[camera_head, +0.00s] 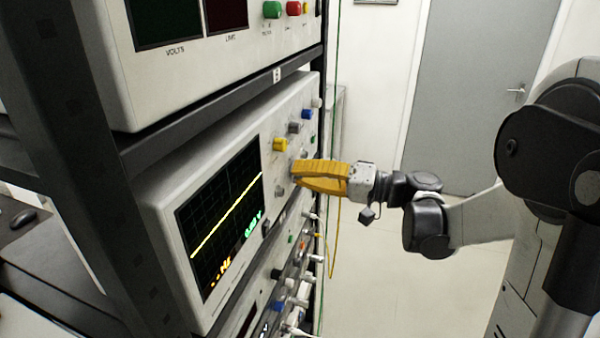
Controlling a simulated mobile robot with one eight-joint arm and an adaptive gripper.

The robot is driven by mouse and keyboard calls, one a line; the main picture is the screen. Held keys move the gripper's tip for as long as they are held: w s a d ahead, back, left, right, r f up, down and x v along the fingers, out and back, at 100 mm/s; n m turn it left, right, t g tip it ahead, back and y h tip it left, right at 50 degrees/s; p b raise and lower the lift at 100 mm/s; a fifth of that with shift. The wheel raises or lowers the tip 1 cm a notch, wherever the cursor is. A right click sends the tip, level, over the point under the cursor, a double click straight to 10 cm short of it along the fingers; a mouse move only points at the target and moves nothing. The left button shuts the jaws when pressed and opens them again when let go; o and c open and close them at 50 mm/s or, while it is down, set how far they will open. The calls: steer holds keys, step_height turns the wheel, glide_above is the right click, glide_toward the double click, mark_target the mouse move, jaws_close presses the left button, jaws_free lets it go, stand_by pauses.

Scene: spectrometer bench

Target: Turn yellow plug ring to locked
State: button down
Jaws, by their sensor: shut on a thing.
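My gripper (295,173) has two orange-yellow fingers and reaches in from the right to the front panel of the oscilloscope-like instrument (232,157). Its fingertips are at the panel, closed around a small connector there, which they mostly hide. A thin yellow cable (333,255) runs up behind the fingers, which fits the yellow plug being in the jaws. The ring and any lock marking are too small and covered to read. A yellow knob-like part (280,145) sits on the panel just above and left of the fingertips.
Grey, blue and green parts (294,127) stick out of the panel above my fingers. Another instrument (265,280) below bears several plugs and cables. The dark rack frame (70,120) is at left. Open floor (390,280) and a grey door (465,90) lie to the right.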

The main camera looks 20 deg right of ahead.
steer(key=shift+m, duration=1)
steer(key=c, duration=1.3)
jaws_free()
steer(key=shift+a, duration=0.1)
steer(key=v, duration=1.2)
